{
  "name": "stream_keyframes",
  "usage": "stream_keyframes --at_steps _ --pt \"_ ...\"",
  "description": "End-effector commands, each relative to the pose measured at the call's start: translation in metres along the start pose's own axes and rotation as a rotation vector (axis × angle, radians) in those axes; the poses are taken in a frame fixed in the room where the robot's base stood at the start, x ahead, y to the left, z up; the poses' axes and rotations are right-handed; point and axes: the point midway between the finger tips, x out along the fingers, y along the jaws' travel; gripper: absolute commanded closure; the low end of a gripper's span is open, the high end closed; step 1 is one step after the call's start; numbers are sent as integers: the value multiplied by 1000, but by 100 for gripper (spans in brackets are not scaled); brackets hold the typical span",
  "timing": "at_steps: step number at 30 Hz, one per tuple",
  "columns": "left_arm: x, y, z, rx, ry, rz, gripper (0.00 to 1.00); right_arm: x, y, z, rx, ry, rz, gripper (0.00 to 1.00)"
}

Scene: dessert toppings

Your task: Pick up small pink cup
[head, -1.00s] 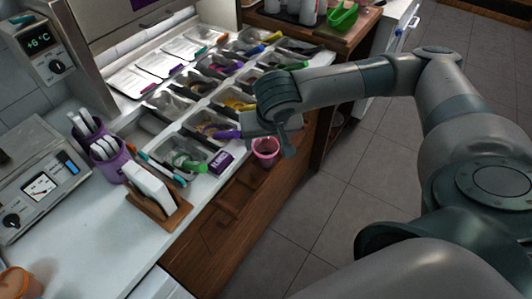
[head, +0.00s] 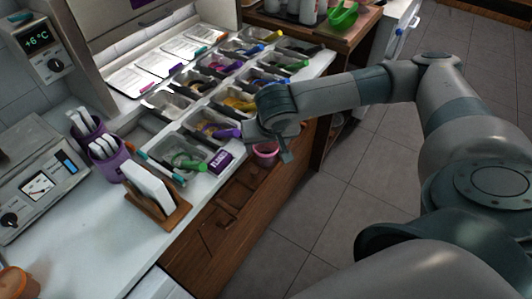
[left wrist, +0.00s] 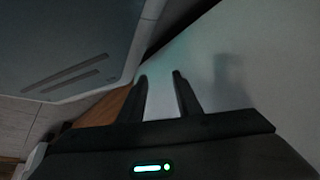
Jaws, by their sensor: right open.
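The small pink cup (head: 265,158) is in the head view, just below the front edge of the counter by the wooden front. My right gripper (head: 268,141) is open at the cup, covering its upper part. One finger hangs down on the cup's right side. I cannot tell whether the fingers touch the cup or are around it. My left gripper (left wrist: 160,82) shows in the left wrist view, its two dark fingers apart with nothing between them, over a pale surface. The cup does not show in that view.
Metal topping bins with coloured scoops (head: 210,125) fill the counter behind the cup. A purple box (head: 220,161) stands near the counter edge. Purple holders with white utensils (head: 107,155) and a wooden stand (head: 160,212) are to the left. The floor to the right is clear.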

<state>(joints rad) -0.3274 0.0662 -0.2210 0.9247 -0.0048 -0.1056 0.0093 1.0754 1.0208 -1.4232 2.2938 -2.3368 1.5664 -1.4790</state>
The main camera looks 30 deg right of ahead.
Motion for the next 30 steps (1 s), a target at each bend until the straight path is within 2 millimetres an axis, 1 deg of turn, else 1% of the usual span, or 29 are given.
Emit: stream_keyframes --at_steps 2,3,4,5,6,7,17,23,26,29,30 --pt "0 1 4 0 -6 1 69 0 0 0 0 0 0 37" --pt "0 1 5 0 -9 1 69 0 0 0 0 0 0 42" --pt "0 1 6 0 -10 1 69 0 0 0 0 0 0 49" --pt "0 1 6 0 -11 1 69 0 0 0 0 0 0 56" --pt "-1 1 7 0 -11 1 69 0 0 0 0 0 0 66" --pt "-1 1 7 0 -11 1 69 0 0 0 0 0 0 68" --pt "-1 2 4 0 -8 1 69 -2 0 -1 0 1 0 68" --pt "-4 1 7 0 -20 1 69 -14 0 -6 0 1 0 68" --pt "-8 0 15 -1 -43 0 69 -26 -1 -11 0 2 -2 68" --pt "-12 -1 32 -1 -85 -3 69 -43 -1 -18 0 3 -2 68" --pt "-9 -2 44 -2 -105 -4 69 -43 9 -16 3 2 2 68"
